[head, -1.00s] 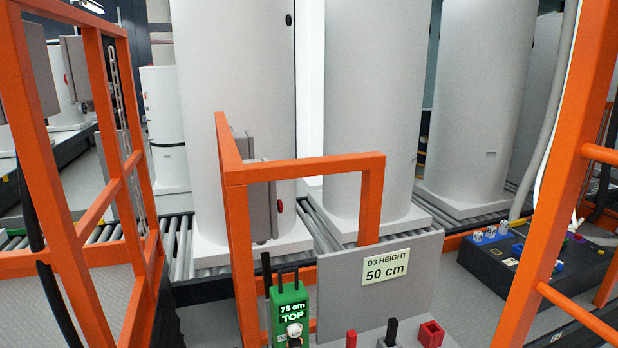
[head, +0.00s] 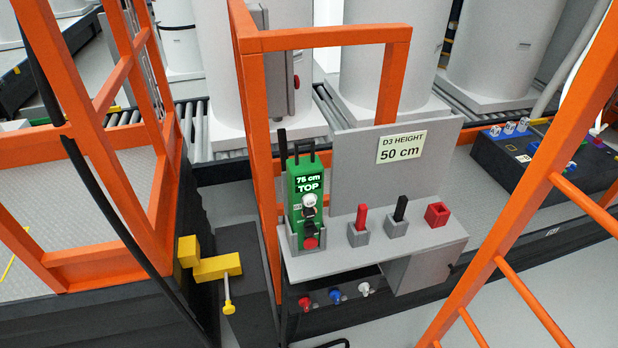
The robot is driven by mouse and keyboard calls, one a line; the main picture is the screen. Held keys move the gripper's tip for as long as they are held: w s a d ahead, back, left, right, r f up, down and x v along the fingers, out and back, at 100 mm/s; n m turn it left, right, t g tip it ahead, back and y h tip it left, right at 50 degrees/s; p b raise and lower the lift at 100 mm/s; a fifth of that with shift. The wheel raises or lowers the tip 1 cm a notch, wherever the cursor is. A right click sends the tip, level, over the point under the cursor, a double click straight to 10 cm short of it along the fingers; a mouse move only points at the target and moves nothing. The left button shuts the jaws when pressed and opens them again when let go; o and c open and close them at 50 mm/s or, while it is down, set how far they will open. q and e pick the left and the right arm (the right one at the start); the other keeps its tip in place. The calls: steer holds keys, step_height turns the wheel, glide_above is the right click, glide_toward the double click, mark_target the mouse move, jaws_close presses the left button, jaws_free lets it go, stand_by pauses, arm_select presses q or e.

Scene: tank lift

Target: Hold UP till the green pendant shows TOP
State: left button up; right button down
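The green pendant (head: 297,185) stands in a grey holder at the left end of a small grey shelf. Its display reads "75 cm TOP". Below the display are a white button, a dark button and a red button at the bottom. A sign (head: 400,148) on the grey panel behind the shelf reads "D3 HEIGHT 50 cm". Neither of my grippers shows in the head view.
Orange rails (head: 255,140) frame the left and right. White tanks (head: 390,50) stand on rollers behind. A yellow lever (head: 215,266) is low at left. A dark control box (head: 540,165) sits at right.

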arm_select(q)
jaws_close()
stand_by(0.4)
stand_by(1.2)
